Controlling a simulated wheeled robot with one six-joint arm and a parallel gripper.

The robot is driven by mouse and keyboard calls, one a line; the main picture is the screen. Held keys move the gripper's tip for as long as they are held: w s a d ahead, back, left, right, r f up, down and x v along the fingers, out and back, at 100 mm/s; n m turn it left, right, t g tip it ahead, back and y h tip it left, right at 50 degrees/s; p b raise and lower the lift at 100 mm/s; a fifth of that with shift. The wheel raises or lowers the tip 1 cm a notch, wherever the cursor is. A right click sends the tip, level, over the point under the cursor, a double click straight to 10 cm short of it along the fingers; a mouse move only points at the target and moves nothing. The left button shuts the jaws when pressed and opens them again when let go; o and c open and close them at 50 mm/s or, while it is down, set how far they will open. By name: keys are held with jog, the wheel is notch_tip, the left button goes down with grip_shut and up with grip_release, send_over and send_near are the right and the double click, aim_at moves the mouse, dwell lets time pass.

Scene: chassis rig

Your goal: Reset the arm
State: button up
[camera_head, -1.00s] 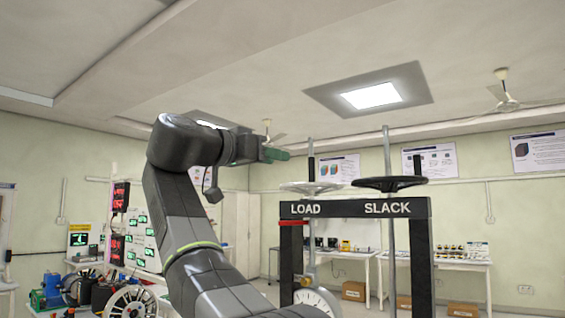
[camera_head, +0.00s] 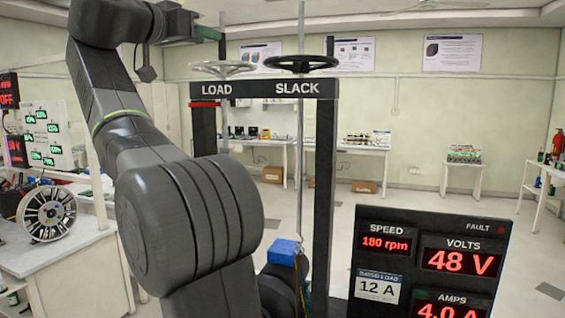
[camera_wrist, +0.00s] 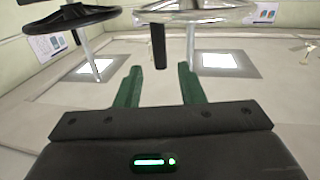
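My arm rises on the left of the head view, bent at the elbow, with its forearm pointing right. My gripper (camera_head: 209,34) shows small and green at the top of that view, above the rig's LOAD side. In the wrist view my gripper (camera_wrist: 159,75) has its two green fingers apart with nothing between them. A dark post shows beyond the gap. The rig frame (camera_head: 268,89) carries a silver LOAD handwheel (camera_head: 224,68) and a black SLACK handwheel (camera_head: 300,63). Both wheels also show in the wrist view, black (camera_wrist: 70,18) at left and silver (camera_wrist: 195,15) at right.
A display panel (camera_head: 425,262) at lower right reads 180 rpm, 48 V and about 4 A. A blue block (camera_head: 283,251) sits low behind my arm. A bench with a spoked wheel (camera_head: 47,213) stands at left. Open floor lies at right, before the far tables.

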aim_at(223, 61)
jog(key=p+x, duration=0.1)
jog(key=x, duration=0.5)
jog(key=shift+w+d, duration=0.15)
jog(key=shift+w, duration=0.1)
